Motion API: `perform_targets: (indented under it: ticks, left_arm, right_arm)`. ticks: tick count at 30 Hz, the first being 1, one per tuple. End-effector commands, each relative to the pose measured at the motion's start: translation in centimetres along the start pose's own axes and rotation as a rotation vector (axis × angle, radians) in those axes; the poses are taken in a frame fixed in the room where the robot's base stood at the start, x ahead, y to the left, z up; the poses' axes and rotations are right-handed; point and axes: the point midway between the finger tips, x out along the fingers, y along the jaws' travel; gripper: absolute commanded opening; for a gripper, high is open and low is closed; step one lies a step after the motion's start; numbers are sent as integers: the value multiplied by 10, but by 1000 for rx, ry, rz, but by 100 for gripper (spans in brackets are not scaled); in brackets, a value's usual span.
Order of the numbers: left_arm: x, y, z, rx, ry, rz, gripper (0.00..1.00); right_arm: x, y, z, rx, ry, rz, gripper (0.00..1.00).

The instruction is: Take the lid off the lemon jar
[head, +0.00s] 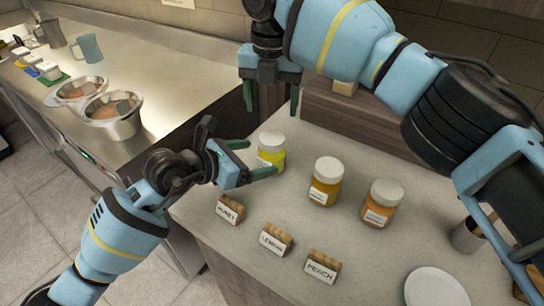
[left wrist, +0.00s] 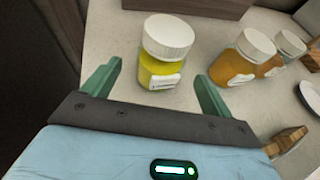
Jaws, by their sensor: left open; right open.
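A jar of yellow contents (head: 271,159) with a white lid (head: 271,139) stands upright on the counter; its colour suggests lemon, but its label is too small to read. The jar also shows in the left wrist view (left wrist: 158,75), with its lid (left wrist: 168,36) on. My left gripper (head: 250,159) is open, its fingers pointing at the jar from the left. In the left wrist view the jar stands ahead, between the lines of the fingers (left wrist: 156,88). My right gripper (head: 271,98) is open and empty, pointing down above and behind the jar.
Two orange jars with white lids, one in the middle (head: 325,185) and one at right (head: 382,205), stand beside it. Cards for honey (head: 230,211), lemon (head: 275,240) and peach (head: 321,266) line the front. A white plate (head: 436,288) lies at lower right. Metal bowls (head: 113,117) stand on the left counter.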

Motion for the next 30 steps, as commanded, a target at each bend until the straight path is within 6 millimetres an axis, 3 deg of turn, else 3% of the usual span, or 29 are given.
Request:
perform_targets:
  ticks: [10,23,30]
  left_arm:
    - [46,0,0,-2,1,-1,85]
    - [55,0,0,0,1,-1,85]
    - [54,0,0,0,1,-1,56]
  right_arm:
    - [0,0,0,0,0,0,69]
    - [0,0,0,0,0,0,69]
    - [0,0,0,0,0,0,69]
